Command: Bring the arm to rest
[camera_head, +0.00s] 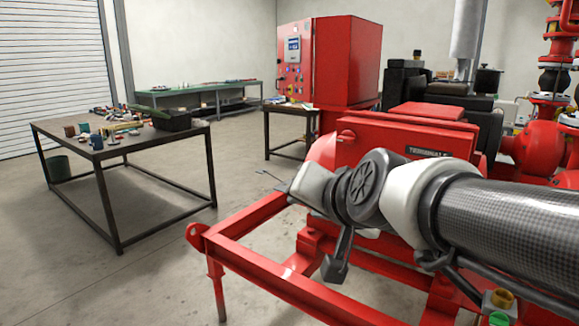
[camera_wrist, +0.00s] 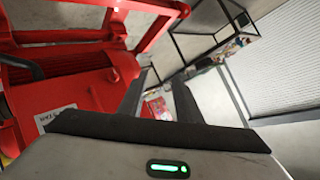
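My arm reaches in from the right edge of the head view, stretched out over the red pump skid (camera_head: 262,262). My gripper (camera_head: 268,182) is at the arm's far end, pointing left and away. It is in the air, above and behind the frame's rail as seen. In the wrist view the two dark fingers of my gripper (camera_wrist: 160,80) stand apart, with nothing visible between them. The pale hand with a green light fills the bottom of that view. The red skid shows at its left.
A dark table (camera_head: 165,142) with small items and a black bin stands left. A small table (camera_head: 268,126) and a red control cabinet (camera_head: 345,62) stand behind the skid. A green-topped bench (camera_head: 225,90) is at the back wall. Floor between the table and skid is clear.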

